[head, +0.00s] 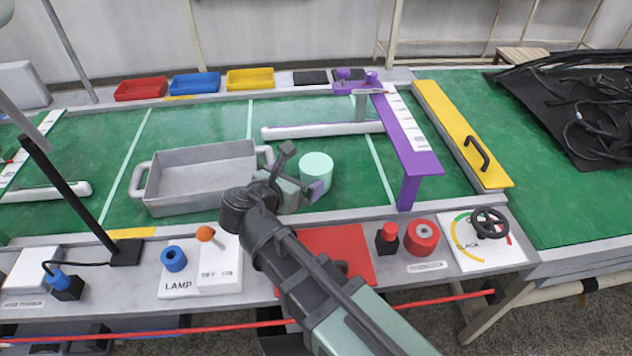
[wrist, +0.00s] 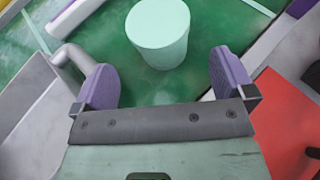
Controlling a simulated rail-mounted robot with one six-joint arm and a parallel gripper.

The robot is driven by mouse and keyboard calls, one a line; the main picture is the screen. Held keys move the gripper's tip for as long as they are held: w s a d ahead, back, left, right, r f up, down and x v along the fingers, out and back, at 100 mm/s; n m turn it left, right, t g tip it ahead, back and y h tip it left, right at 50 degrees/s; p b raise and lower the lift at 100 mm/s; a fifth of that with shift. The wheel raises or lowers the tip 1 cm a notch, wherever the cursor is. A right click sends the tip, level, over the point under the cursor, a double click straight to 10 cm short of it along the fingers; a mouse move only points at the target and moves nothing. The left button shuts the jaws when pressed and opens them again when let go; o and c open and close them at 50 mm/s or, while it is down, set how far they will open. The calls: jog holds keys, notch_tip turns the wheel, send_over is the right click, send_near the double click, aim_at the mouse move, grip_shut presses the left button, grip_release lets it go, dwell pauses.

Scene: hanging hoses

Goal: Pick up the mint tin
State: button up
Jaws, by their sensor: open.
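The mint tin (head: 316,172) is a pale mint-green cylinder standing upright on the green work surface, right of the grey tray. In the wrist view the mint tin (wrist: 158,30) stands just beyond the fingertips, roughly centred between them, its upper edge near the top of the picture. My gripper (head: 302,180) is beside the tin on its near-left side in the head view. In the wrist view its purple fingers (wrist: 164,80) are spread wide with only green surface between them. Part of the tin's lower left is hidden behind my gripper in the head view.
A grey handled tray (head: 200,150) stands left of the tin. A purple raised bar (head: 408,140) and a white rail (head: 320,131) stand right and behind. A red panel (head: 350,250), a red button (head: 388,232) and a lamp panel (head: 200,272) line the front. Green surface is clear right of the tin.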

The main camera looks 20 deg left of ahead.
aim_at(315, 169)
jog(key=x, duration=0.3)
jog(key=shift+w+f+b, duration=0.1)
jog(key=shift+f+b, duration=0.05)
jog(key=shift+b, duration=0.2)
jog(key=b+x, duration=0.2)
jog(key=x, duration=0.2)
jog(key=shift+w+f, duration=0.2)
jog(key=shift+w, duration=0.05)
jog(key=shift+w+d, duration=0.1)
jog(key=shift+w, duration=0.25)
jog(key=c, duration=0.9)
